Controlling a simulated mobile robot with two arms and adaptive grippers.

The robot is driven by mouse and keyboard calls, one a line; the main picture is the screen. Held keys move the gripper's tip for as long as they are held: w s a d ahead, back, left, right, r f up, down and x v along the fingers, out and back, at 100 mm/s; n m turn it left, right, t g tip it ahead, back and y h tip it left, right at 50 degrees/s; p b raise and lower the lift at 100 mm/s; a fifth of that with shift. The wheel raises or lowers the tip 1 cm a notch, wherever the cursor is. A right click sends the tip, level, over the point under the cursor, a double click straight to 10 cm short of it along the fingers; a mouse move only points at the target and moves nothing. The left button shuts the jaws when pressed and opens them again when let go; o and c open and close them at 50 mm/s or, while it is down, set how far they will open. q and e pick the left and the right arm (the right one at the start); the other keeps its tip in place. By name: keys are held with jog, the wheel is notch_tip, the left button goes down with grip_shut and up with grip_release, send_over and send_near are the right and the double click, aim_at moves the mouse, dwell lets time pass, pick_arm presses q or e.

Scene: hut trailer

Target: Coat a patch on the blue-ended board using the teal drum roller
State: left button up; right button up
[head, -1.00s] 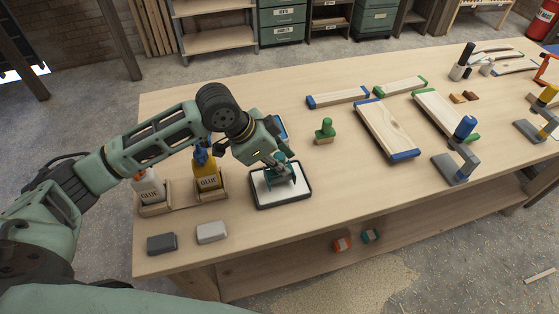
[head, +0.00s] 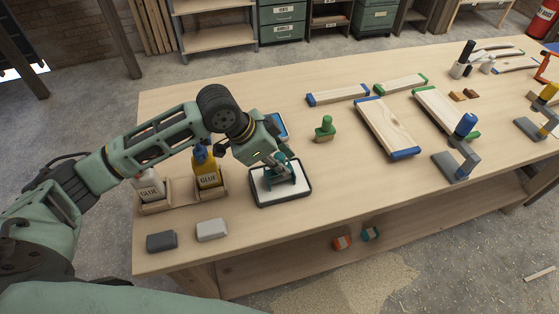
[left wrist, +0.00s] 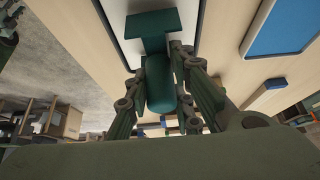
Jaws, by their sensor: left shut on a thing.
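My left gripper (head: 275,164) is shut on the teal drum roller (head: 284,180) and holds it over the dark-rimmed tray (head: 308,193) with a white inside. The roller's teal handle also shows between the fingers in the left wrist view (left wrist: 161,85). I cannot tell whether the drum touches the white surface. A wide blue-ended board (head: 387,128) lies to the right, apart from the gripper, with bare wood on top. A narrower blue-ended piece (head: 338,95) lies behind it. My right gripper is not in view.
Glue bottles (head: 207,172) stand in a wooden holder left of the tray. A green-knobbed tool (head: 325,129) stands between tray and wide board.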

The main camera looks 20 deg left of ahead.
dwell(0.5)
pick_arm(q)
jog(key=shift+s+f+p, duration=0.1)
jog(key=shift+p, duration=0.4)
dwell(1.2)
notch_tip(320, 180, up, 7)
jog(key=p, duration=0.8)
dwell(0.8)
